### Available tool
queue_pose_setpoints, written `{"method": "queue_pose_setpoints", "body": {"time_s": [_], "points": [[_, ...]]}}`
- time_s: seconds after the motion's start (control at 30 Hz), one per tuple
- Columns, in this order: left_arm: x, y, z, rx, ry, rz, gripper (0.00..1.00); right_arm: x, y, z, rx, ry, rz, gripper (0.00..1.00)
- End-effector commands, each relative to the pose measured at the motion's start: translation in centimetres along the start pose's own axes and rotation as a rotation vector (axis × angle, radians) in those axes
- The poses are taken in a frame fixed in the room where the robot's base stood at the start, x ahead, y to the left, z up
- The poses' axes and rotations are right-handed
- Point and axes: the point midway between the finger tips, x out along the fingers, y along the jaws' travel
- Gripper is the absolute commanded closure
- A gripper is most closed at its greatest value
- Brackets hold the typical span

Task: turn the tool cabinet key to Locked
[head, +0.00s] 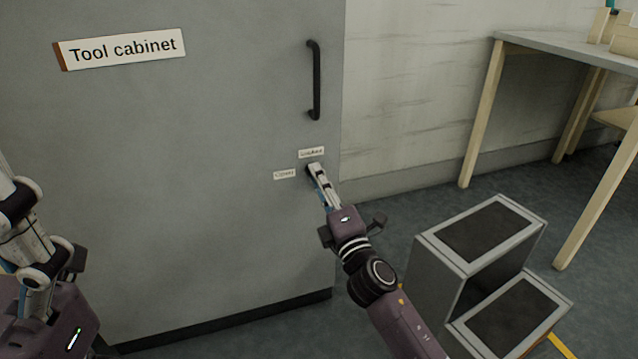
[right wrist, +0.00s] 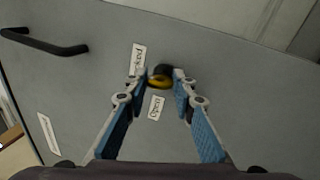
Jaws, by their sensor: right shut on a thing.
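The grey tool cabinet door (head: 200,200) fills the left and middle of the head view. Its lock has a "Locked" label (head: 311,153) above and an "Open" label (head: 285,174) to the left. My right gripper (head: 315,168) is at the lock and covers it there. In the right wrist view a yellow and black key (right wrist: 160,79) sits between the fingertips, which are shut on it. Which label the key points to is not clear. My left gripper (head: 25,230) is at the left edge, away from the door's lock; its fingertips are not clearly seen.
A black door handle (head: 316,80) is above the lock. Two grey boxes with dark tops (head: 490,232) stand on the floor right of my right arm. A table (head: 575,50) stands at the back right.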

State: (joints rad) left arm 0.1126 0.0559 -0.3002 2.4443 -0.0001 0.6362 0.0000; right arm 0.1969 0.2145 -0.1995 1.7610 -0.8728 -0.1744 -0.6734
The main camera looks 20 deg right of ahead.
Motion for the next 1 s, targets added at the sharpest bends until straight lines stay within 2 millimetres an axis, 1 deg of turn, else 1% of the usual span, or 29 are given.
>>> {"method": "queue_pose_setpoints", "body": {"time_s": [0.2,0.4,0.93,0.97,1.0], "points": [[0.05,0.05,-0.04,0.001,0.004,0.003,0.21,-0.03,-0.15,0.03,0.116,-0.034,-0.002,1.0],[0.15,0.09,-0.1,0.001,0.008,0.004,0.21,-0.03,-0.15,0.03,0.172,-0.049,-0.003,1.0],[0.28,0.08,-0.21,0.001,0.014,0.004,0.21,-0.03,-0.14,0.01,0.192,-0.054,-0.003,1.0],[0.28,0.08,-0.21,0.001,0.014,0.004,0.21,-0.03,-0.14,0.01,0.192,-0.054,-0.003,0.74],[0.28,0.08,-0.21,0.001,0.014,0.004,0.21,-0.03,-0.14,0.01,0.192,-0.054,-0.003,0.7]]}}
